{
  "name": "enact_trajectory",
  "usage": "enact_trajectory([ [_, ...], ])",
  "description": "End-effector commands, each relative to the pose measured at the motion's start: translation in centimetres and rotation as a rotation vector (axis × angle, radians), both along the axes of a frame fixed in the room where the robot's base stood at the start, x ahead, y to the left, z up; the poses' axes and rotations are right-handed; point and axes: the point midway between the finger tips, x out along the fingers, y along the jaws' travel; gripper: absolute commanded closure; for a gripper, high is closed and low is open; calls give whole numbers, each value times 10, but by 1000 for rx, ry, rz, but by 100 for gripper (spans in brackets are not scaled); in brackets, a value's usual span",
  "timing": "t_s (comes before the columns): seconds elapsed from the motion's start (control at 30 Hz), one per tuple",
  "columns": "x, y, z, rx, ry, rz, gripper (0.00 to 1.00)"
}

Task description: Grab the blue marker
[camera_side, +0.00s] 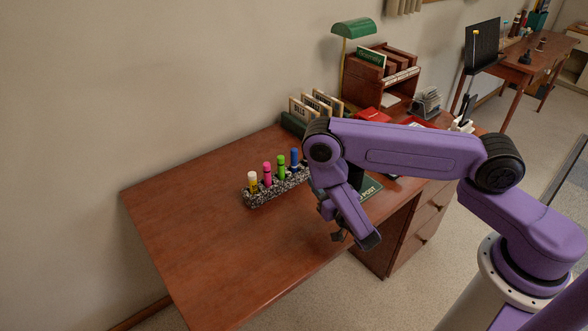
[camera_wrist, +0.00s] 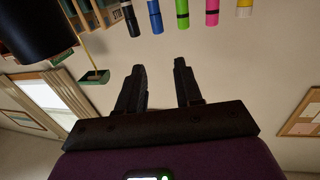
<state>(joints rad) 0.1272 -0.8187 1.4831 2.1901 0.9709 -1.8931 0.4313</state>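The blue marker (camera_side: 294,157) stands upright in a speckled holder (camera_side: 259,199) on the desk, at the right of a row with green, pink and yellow markers. In the wrist view the blue marker (camera_wrist: 155,15) shows at the top edge, between a black marker (camera_wrist: 130,19) and the green one (camera_wrist: 182,13). My gripper (camera_side: 355,239) is to the right of and nearer the camera than the holder, apart from the markers. In the wrist view its two fingers (camera_wrist: 159,68) are spread with nothing between them. The holder is partly hidden behind my arm in the side view.
The pink marker (camera_side: 267,172) and yellow marker (camera_side: 253,182) stand left of the green marker (camera_side: 281,166). The left part of the desk (camera_side: 190,215) is clear.

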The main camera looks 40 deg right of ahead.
Motion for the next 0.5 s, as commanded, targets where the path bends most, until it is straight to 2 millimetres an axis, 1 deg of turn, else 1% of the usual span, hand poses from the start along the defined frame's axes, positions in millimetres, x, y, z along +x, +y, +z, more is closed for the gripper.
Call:
enact_trajectory([
  [0.03,8,-4,1,4,-4,-7,65],
  [0.3,58,-14,1,4,-4,-6,65],
  [0.5,92,-21,1,2,-2,-3,65],
])
